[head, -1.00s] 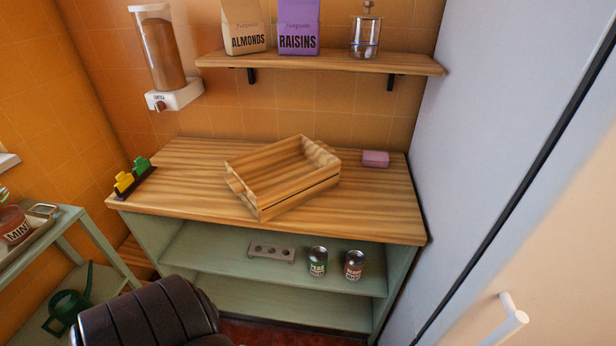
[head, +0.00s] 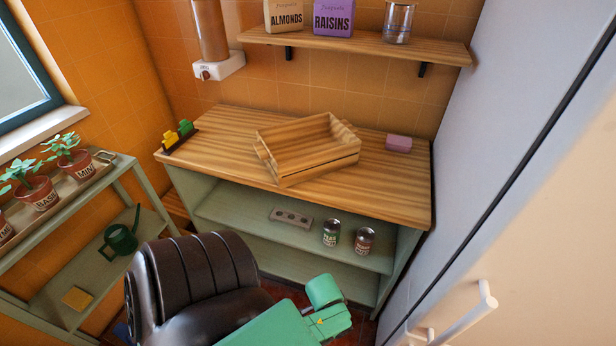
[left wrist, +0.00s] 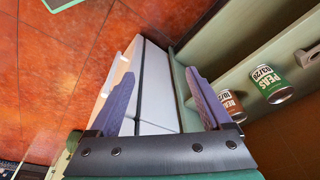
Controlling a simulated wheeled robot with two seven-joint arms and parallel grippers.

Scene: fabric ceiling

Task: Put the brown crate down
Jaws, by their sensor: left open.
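The brown crate (head: 310,150) is an open slatted wooden box. In the head view it sits at an angle on the wooden top of the green shelf unit (head: 390,190), near the middle, with no gripper touching it. My left gripper (left wrist: 163,68) shows in the left wrist view with its two purple fingers spread apart and nothing between them. Beyond them are the floor, a white panel and the shelf unit's side; the crate is not in that view. My right gripper is in neither view.
A pink block (head: 399,143) lies right of the crate, and yellow and green clips (head: 178,135) lie at the left end. Cans (head: 331,232) and a grey holed block (head: 291,218) are on the shelf below. A dark padded chair (head: 200,280) stands in front.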

